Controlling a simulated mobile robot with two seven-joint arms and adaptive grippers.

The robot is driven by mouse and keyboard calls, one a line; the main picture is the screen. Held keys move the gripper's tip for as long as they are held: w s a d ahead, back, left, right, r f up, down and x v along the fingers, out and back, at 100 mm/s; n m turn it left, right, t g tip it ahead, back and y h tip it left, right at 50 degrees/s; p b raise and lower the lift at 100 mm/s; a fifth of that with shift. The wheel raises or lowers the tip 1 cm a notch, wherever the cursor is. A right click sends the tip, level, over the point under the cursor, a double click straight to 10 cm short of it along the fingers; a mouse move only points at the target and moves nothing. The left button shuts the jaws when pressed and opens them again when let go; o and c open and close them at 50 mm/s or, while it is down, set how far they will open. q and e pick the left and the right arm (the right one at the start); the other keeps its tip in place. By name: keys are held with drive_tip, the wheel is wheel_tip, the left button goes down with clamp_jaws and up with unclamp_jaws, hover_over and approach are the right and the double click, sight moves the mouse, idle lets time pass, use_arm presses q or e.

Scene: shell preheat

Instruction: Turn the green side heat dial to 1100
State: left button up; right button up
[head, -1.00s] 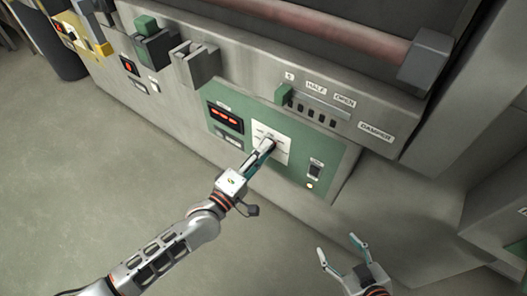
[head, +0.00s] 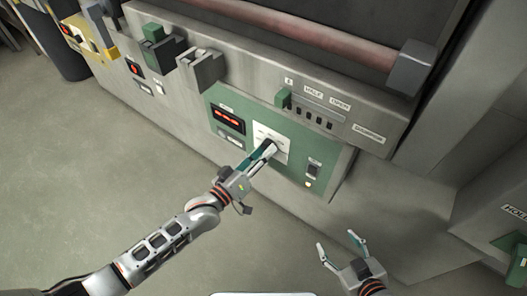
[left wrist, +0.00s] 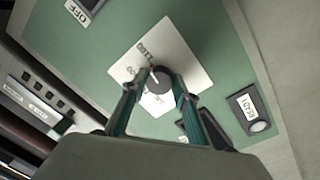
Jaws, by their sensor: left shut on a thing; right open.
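The green side control panel (head: 335,160) is on the furnace front and carries a white dial plate (head: 283,140). My left gripper (head: 269,147) reaches the plate and hides most of the dial in the head view. In the left wrist view the dial (left wrist: 163,79) is a dark round knob with a white pointer mark toward the upper left. A printed 1100 (left wrist: 145,52) is on the plate above it; other numbers are partly hidden. The left fingers (left wrist: 155,90) are shut on the knob's two sides. My right gripper (head: 336,241) is open and empty, low and apart from the panel.
A red-digit display (head: 228,119), too small to read, is left of the dial. A dark switch (head: 313,169) is to the right. A green damper slider (head: 283,97) sits above. A READY lamp (left wrist: 258,126) shows in the left wrist view. The floor (head: 90,200) is clear.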

use_arm(q)
drive_tip(key=shift+m, duration=0.3)
use_arm(e)
drive_tip(key=shift+r, duration=0.1)
use_arm(q)
drive_tip(key=o, duration=1.1)
use_arm(e)
drive_tip(key=shift+s, duration=0.15)
use_arm(q)
drive_tip(key=v, duration=1.2)
